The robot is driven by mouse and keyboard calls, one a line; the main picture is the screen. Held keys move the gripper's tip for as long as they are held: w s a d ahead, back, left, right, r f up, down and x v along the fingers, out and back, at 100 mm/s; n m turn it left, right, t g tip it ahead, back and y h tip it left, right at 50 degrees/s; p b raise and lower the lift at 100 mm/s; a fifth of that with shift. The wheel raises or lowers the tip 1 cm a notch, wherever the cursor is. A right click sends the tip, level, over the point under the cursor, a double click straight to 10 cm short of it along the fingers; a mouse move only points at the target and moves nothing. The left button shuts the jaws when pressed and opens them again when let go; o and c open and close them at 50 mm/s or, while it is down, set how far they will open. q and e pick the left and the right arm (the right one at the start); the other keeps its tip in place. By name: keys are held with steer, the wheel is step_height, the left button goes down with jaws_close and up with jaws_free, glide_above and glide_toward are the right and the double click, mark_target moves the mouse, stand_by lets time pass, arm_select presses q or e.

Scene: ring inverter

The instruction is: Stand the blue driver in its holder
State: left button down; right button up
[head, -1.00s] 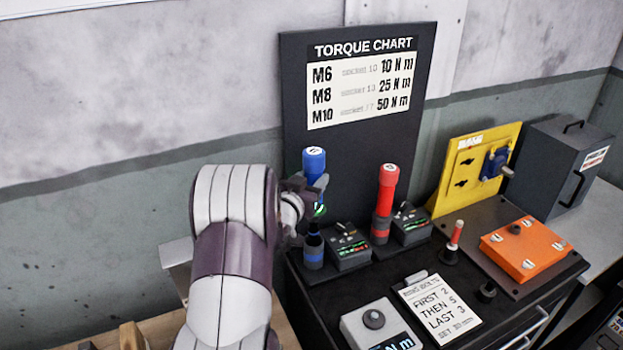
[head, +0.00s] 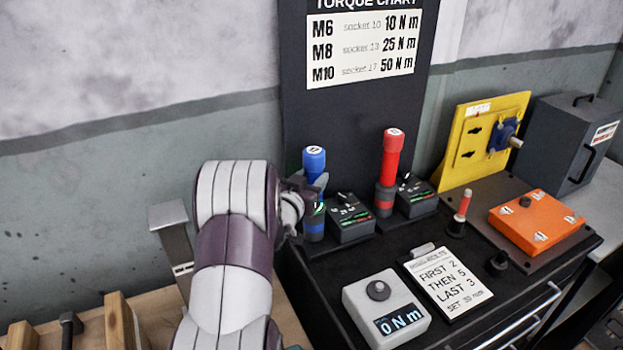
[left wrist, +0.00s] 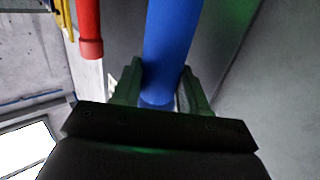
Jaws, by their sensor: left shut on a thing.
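The blue driver (head: 314,159) stands upright in the head view, in line with its blue-banded holder (head: 313,231). Its lower end appears to be inside the holder, though my gripper hides part of the shaft and I cannot tell how deep it sits. My left gripper (head: 316,191) is shut on the driver above the holder. In the left wrist view the two green-lit fingers (left wrist: 160,88) clasp the blue driver (left wrist: 172,40) from both sides. My right gripper is in neither view.
A red driver (head: 391,158) stands in its own holder to the right. Small dark boxes (head: 350,221) with displays sit beside the holders. A torque chart board (head: 364,110) rises behind. A grey unit (head: 386,306) reading 0 N m and a note card (head: 448,281) lie in front.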

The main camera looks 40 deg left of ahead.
arm_select(q)
steer(key=shift+f, duration=0.1)
stand_by(0.5)
steer(key=c, duration=0.5)
jaws_free()
